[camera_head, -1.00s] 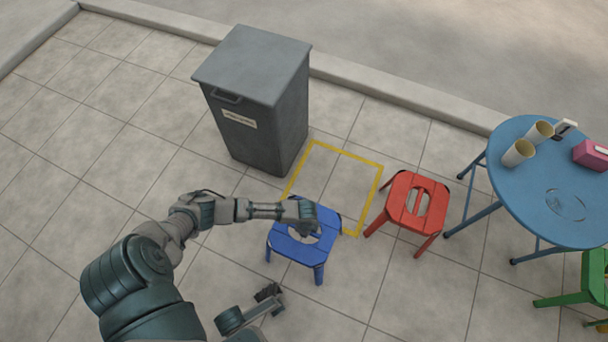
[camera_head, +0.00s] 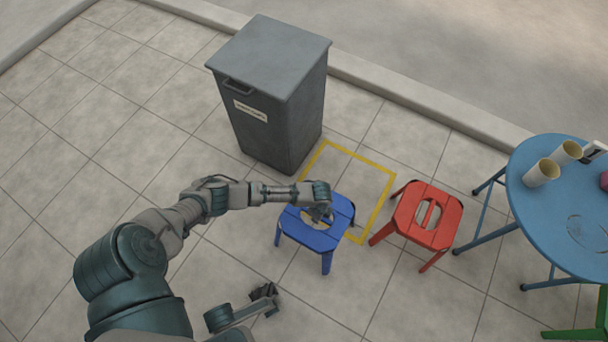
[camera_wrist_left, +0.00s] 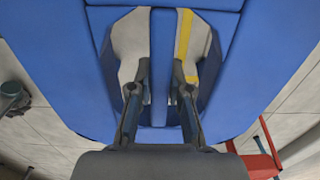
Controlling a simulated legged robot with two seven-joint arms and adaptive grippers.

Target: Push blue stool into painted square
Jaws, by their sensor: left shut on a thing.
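The blue stool (camera_head: 329,240) stands upright left of the red stool. Its seat hides the near-left part of the yellow painted square (camera_head: 379,210); the stool looks partly over that edge, with its near legs outside. My left gripper (camera_head: 322,210) reaches down into the seat's opening. In the left wrist view, its fingers (camera_wrist_left: 159,92) straddle the blue bar in the middle of the seat (camera_wrist_left: 163,50) and are shut on it. A yellow line shows through the opening.
A grey bin (camera_head: 280,95) stands just behind and left of the square. The red stool (camera_head: 439,211) stands close to its right edge. A blue round table (camera_head: 555,215) with cups is farther right, near a green stool (camera_head: 590,330). Tiles left are clear.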

